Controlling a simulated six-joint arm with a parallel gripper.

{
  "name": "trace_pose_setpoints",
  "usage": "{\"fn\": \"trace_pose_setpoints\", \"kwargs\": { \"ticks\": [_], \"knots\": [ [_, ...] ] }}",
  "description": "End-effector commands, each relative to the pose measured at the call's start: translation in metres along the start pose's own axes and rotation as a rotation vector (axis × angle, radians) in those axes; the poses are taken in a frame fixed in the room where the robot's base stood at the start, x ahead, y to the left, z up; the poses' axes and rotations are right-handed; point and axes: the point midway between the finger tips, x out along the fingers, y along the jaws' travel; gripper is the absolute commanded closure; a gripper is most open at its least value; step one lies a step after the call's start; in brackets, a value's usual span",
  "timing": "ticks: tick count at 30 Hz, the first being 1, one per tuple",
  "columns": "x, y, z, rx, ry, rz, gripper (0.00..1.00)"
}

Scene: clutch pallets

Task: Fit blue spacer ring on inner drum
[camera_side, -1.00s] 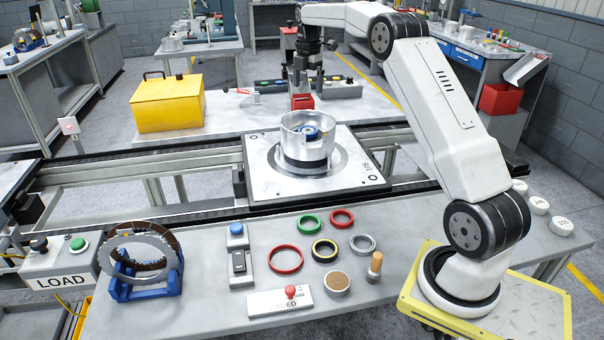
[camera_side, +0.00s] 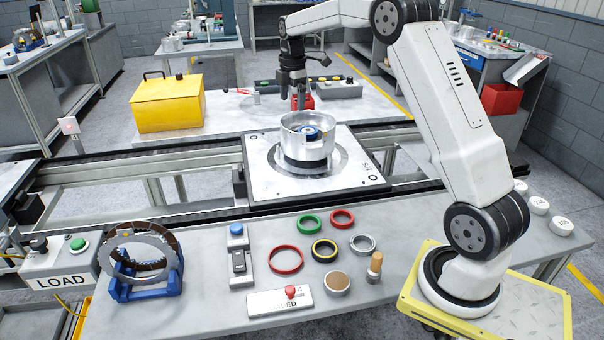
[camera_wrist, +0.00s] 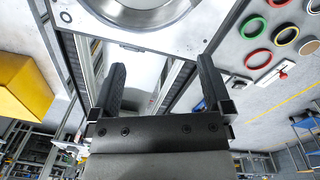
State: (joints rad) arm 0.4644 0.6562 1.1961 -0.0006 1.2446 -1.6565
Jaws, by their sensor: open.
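The silver drum housing (camera_side: 307,150) stands on a square metal pallet (camera_side: 265,181) on the conveyor; its rim also shows at the top of the wrist view (camera_wrist: 188,8). Inside it, a blue ring (camera_side: 311,133) shows around the middle. The inner drum is mostly hidden by the housing wall, and I cannot tell how fully the ring is seated. My gripper (camera_side: 300,108) is open and empty, pointing down beyond the housing and apart from the ring. In the wrist view, the two black fingers (camera_wrist: 160,80) stand wide apart with nothing between them.
Red, green, yellow-black and grey rings lie on the front bench (camera_side: 208,275) beside a wooden peg (camera_side: 375,266). A ring stand (camera_side: 146,282) is at front left. A yellow box (camera_side: 167,103) and a red object (camera_side: 308,101) sit on the rear table.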

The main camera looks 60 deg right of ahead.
Motion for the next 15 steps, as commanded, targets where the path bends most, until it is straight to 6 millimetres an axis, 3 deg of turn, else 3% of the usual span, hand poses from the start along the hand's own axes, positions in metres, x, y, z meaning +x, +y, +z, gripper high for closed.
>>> {"fn": "trace_pose_setpoints", "kwargs": {
  "ticks": [6, 15],
  "knots": [
    [0.015, -0.033, -0.047, 0.195, 0.007, 0.030, 0.00],
    [0.038, -0.092, -0.098, 0.473, 0.034, 0.069, 0.00]
  ]
}}
